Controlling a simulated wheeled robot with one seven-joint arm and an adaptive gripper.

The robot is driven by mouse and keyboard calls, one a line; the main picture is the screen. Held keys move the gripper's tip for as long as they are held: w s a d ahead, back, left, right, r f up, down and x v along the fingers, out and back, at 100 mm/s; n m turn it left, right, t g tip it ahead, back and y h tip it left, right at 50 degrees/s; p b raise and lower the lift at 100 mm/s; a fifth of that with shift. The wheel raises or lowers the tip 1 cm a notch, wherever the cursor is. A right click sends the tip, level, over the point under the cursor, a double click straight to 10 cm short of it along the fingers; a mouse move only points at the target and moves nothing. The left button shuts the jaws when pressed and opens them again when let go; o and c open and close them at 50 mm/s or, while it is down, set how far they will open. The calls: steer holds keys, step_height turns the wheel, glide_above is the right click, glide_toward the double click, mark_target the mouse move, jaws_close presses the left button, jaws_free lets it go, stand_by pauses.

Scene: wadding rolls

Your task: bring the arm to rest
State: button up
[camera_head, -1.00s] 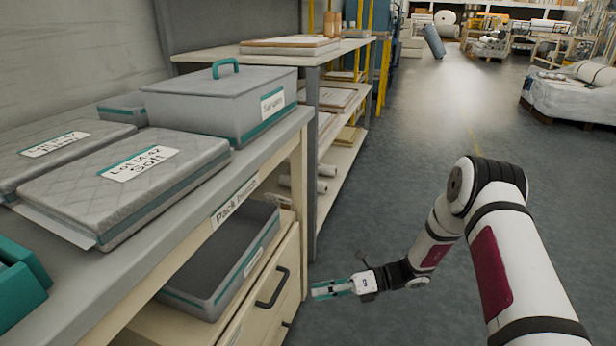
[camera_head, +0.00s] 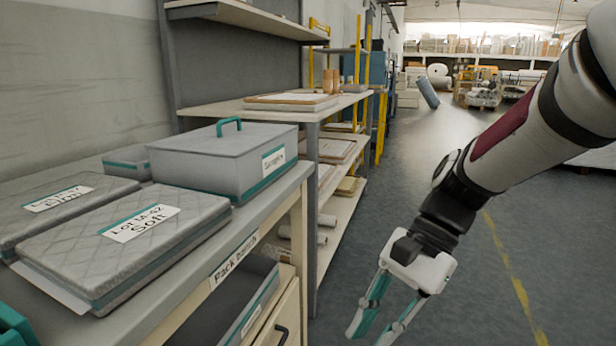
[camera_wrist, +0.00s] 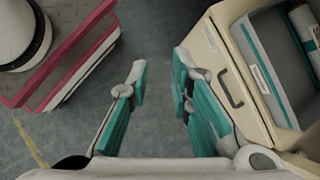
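My gripper (camera_head: 374,322) hangs over the floor to the right of the pack bench, with its teal-padded fingers pointing down. The fingers are spread apart and nothing is between them. In the wrist view my gripper (camera_wrist: 160,85) also shows open, with bare grey floor between its fingers. My arm reaches in from the upper right of the head view.
The pack bench (camera_head: 240,205) stands at left. It bears a grey lidded box (camera_head: 222,160) and quilted pads, including one labelled Soft (camera_head: 120,250). An open grey bin (camera_wrist: 270,60) sits on its lower level above a drawer. Shelves (camera_head: 330,190) stand behind; the aisle is clear.

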steer(key=s+d+r+n+t+h, duration=0.25)
steer(key=s+d+n, duration=0.25)
steer(key=s, duration=0.5)
steer(key=s+d+r+n+t+h, duration=0.1)
steer(key=s+d+n+h, duration=0.35)
steer(key=s, duration=0.45)
step_height(320, 180, up, 40)
steer(key=t+p, duration=0.4)
steer(key=p, duration=3.4)
steer(key=shift+s+d+f+y, duration=0.15)
steer(key=shift+d+y, duration=0.2)
steer(key=shift+y, duration=0.05)
